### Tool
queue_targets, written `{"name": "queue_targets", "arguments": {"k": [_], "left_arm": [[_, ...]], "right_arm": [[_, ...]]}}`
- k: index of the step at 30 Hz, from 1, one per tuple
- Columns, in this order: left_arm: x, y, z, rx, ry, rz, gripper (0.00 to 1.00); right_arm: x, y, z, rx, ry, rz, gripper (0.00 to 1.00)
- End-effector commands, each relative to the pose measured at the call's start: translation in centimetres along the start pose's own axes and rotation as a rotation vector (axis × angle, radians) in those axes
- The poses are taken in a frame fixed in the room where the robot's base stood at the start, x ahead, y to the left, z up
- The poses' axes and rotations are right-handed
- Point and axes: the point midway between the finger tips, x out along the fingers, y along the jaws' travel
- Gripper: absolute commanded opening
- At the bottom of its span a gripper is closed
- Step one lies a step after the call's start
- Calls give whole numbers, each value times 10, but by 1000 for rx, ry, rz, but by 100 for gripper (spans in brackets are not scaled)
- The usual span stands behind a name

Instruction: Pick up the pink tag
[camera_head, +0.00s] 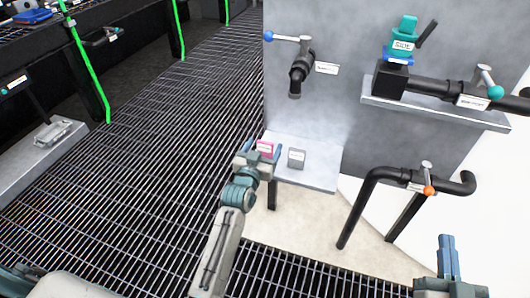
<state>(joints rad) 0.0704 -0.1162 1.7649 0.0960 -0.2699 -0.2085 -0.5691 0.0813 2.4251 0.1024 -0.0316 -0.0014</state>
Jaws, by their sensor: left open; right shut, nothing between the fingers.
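The pink tag (265,148), with a white label on its face, is at the left end of a small grey shelf in the head view. My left gripper (260,156) is open right at the pink tag, with its fingers close around or beside it. I cannot tell whether the fingers touch it. The gripper hides the lower part of the tag. My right gripper (448,258) is shut and empty at the bottom right, far from the tag.
A grey tag (296,158) stands just right of the pink one on the shelf (318,178). A grey panel (340,90) with black pipes and valves rises behind. A black pipe with an orange-knobbed valve (428,189) is to the right. Open grating lies left.

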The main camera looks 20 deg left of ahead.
Motion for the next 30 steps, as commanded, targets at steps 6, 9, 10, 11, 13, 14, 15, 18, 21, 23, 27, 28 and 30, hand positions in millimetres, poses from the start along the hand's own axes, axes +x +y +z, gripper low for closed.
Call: {"name": "queue_targets", "arguments": {"k": [6,9,10,11,13,14,15,18,21,23,27,28,30], "left_arm": [[16,0,-1,0,1,0,73],[16,0,-1,0,1,0,73],[16,0,-1,0,1,0,73],[16,0,-1,0,1,0,73],[16,0,-1,0,1,0,65],[16,0,-1,0,1,0,59],[16,0,-1,0,1,0,51],[16,0,-1,0,1,0,32],[16,0,-1,0,1,0,25],[16,0,-1,0,1,0,25],[16,0,-1,0,1,0,25],[16,0,-1,0,1,0,25],[16,0,-2,0,1,0,25]], "right_arm": [[3,0,-12,-10,66,-2,0],[3,0,-12,-10,67,-2,0],[3,0,-12,-10,67,-2,0],[3,0,-12,-9,66,-2,0],[3,0,-12,-9,66,-2,0],[3,0,-12,-9,66,-2,0],[3,0,-12,-9,66,-2,0],[3,0,-12,-9,66,-2,0],[3,0,-12,-9,65,-2,0],[3,0,-12,-9,65,-2,0],[3,0,-12,-9,65,-2,0],[3,0,-12,-9,64,-1,0],[3,0,-11,-8,59,-1,0]]}}
